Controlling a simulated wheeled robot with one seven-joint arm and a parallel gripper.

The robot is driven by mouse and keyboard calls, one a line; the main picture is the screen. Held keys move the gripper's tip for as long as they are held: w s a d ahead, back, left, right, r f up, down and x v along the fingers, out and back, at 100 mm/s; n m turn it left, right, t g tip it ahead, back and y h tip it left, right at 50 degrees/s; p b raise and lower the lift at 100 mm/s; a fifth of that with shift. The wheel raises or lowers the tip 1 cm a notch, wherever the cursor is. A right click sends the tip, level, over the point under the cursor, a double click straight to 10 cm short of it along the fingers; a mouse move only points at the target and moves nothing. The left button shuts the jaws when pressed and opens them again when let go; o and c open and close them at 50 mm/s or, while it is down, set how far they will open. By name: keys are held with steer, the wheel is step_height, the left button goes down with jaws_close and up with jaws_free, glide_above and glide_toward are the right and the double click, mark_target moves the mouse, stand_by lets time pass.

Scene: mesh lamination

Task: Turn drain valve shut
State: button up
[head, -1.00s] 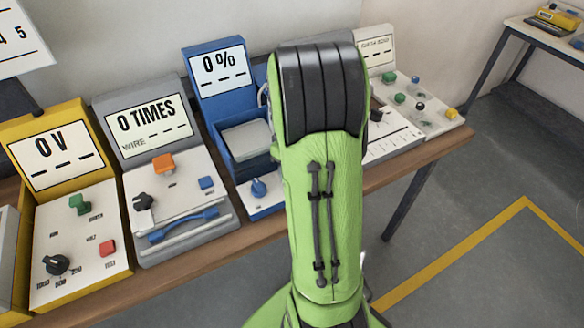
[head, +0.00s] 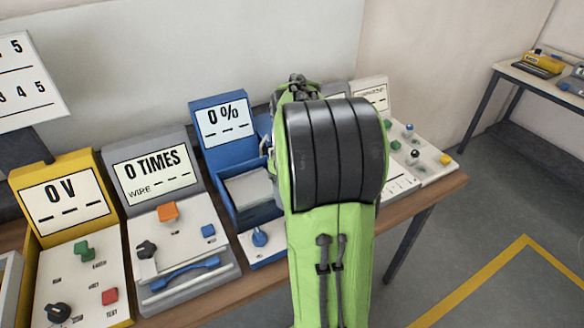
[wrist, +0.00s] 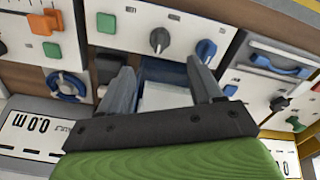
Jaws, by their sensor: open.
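No readable label marks the drain valve. A blue round handwheel (wrist: 68,87) shows at the left in the wrist view, on a white panel. A blue knob (head: 260,237) sits on the front of the blue 0 % unit (head: 222,125) in the head view. My gripper (wrist: 162,70) is open, its two grey fingers apart with nothing held between them. It is over the blue unit's bin, and the handwheel lies left of the fingers. My green arm hides the gripper and part of the bench in the head view.
The yellow 0 V unit (head: 65,195) and grey 0 TIMES unit (head: 153,170) stand at the left on the wooden bench. Green (wrist: 106,22) and orange buttons and dark knobs (wrist: 160,40) lie near the fingers. Floor at the right is clear.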

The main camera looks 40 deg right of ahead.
step_height(320, 180, up, 5)
steer(key=shift+p, duration=0.5)
